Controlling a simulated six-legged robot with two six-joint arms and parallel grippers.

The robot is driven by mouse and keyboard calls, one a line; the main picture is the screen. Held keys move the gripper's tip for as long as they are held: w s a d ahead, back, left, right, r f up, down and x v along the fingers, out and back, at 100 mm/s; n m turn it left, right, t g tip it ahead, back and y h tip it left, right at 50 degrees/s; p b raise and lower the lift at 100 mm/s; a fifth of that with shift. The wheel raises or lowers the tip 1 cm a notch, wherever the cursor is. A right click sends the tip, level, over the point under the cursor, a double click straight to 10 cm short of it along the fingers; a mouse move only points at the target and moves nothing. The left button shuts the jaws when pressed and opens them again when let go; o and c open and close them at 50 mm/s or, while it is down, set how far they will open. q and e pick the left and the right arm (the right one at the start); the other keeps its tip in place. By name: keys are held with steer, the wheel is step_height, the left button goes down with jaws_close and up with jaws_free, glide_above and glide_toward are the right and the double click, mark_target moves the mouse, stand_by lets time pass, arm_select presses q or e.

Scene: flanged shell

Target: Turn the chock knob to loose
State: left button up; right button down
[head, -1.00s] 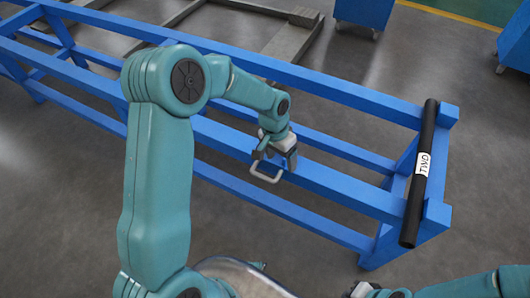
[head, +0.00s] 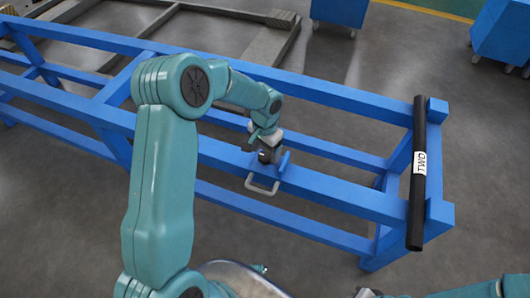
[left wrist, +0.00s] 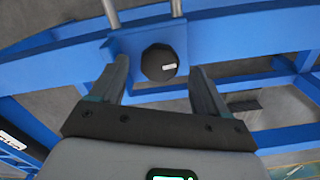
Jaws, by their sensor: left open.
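The chock knob (left wrist: 158,62) is a dark, round, many-sided knob with a short white mark on its right part. It sits on a blue block (left wrist: 125,42) on the blue frame. My left gripper (left wrist: 160,70) is open, with one finger on each side of the knob and visible gaps on both sides; I cannot tell whether they reach its depth. In the head view, my left gripper (head: 267,152) is at the blue block (head: 284,161), and the knob is hidden there. A grey handle loop (head: 262,187) sticks out in front.
The long blue frame (head: 330,188) spans the view. A black tube (head: 418,195) labelled TWO lies across its right end. Blue wheeled bins (head: 338,10) stand behind, near a grey metal frame (head: 235,60). Grey floor in front is open.

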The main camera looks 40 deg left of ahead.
mark_target(264, 156)
arm_select(q)
steer(key=shift+w+f, duration=0.1)
steer(key=shift+f, duration=1.05)
steer(key=shift+c, duration=0.2)
steer(key=c, duration=1)
